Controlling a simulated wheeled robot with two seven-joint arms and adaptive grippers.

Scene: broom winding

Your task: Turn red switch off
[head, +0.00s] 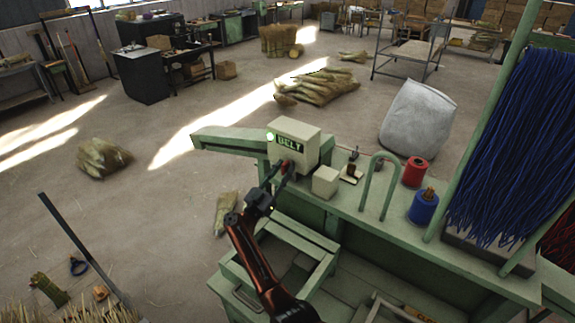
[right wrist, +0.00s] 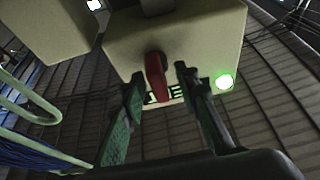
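The red switch (right wrist: 156,76) is on the cream control box (right wrist: 185,35), with a lit green lamp (right wrist: 224,82) beside it in the right wrist view. In the head view the box (head: 294,136) carries a "BELT" label and stands on the green machine; its lamp (head: 270,137) glows green. My right gripper (head: 281,172) is at the front of the box; the red switch (head: 285,164) partly shows by its fingertips. In the right wrist view the fingers (right wrist: 158,80) are apart, one on each side of the switch; contact cannot be told. My left gripper is not in view.
A small cream box (head: 326,182), a red spool (head: 415,171) and a blue spool (head: 423,206) stand on the bench right of the control box. A green hoop (head: 378,185) rises between them. Blue cords (head: 515,150) hang at the right.

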